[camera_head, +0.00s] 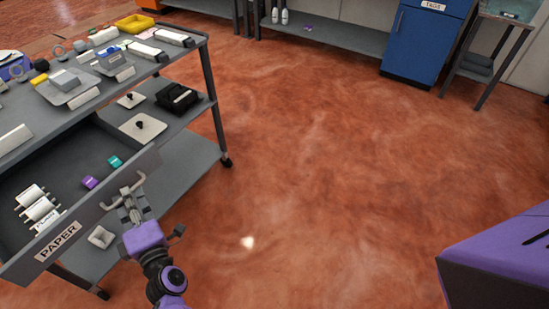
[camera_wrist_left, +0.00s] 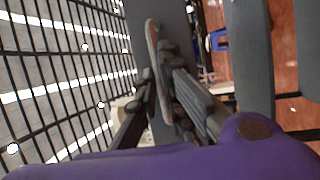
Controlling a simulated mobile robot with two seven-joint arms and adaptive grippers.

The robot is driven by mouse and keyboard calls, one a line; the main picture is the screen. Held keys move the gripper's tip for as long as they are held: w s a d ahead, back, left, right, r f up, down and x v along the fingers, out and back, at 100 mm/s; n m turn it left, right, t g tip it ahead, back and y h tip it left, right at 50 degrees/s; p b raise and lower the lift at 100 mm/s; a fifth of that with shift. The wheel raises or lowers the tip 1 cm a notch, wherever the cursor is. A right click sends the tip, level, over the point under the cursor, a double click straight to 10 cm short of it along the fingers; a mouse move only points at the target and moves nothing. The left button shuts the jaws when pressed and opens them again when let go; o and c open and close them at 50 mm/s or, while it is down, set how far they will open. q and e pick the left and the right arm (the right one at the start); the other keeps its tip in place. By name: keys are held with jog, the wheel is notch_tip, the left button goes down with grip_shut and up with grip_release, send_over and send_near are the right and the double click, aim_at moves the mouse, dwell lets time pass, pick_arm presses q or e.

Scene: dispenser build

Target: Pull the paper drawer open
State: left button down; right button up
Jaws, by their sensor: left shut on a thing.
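The paper drawer (camera_head: 85,222) hangs open from the grey cart at the left of the head view. Its front panel carries a "PAPER" label (camera_head: 57,241). Inside lie several white rolls (camera_head: 38,208), a purple box (camera_head: 90,182) and a teal box (camera_head: 115,161). The drawer's metal handle (camera_head: 122,190) sticks out from the front panel. My left gripper (camera_head: 129,203) is shut on this handle. In the left wrist view the handle (camera_wrist_left: 152,50) runs between the fingers of the left gripper (camera_wrist_left: 163,85). My right gripper is not in view.
The cart top (camera_head: 20,112) holds several small parts and trays. A lower shelf (camera_head: 185,160) sits beneath, near a caster. A blue cabinet (camera_head: 420,45) labelled "TAGS" stands at the back right. The reddish floor (camera_head: 310,170) beside the cart is clear.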

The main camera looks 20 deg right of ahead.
pick_arm(q)
jog(key=c, duration=1.9)
grip_release()
jog(key=shift+r, duration=0.1)
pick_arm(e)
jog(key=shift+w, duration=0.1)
pick_arm(q)
jog(key=shift+o, duration=0.2)
jog(key=v, duration=1.2)
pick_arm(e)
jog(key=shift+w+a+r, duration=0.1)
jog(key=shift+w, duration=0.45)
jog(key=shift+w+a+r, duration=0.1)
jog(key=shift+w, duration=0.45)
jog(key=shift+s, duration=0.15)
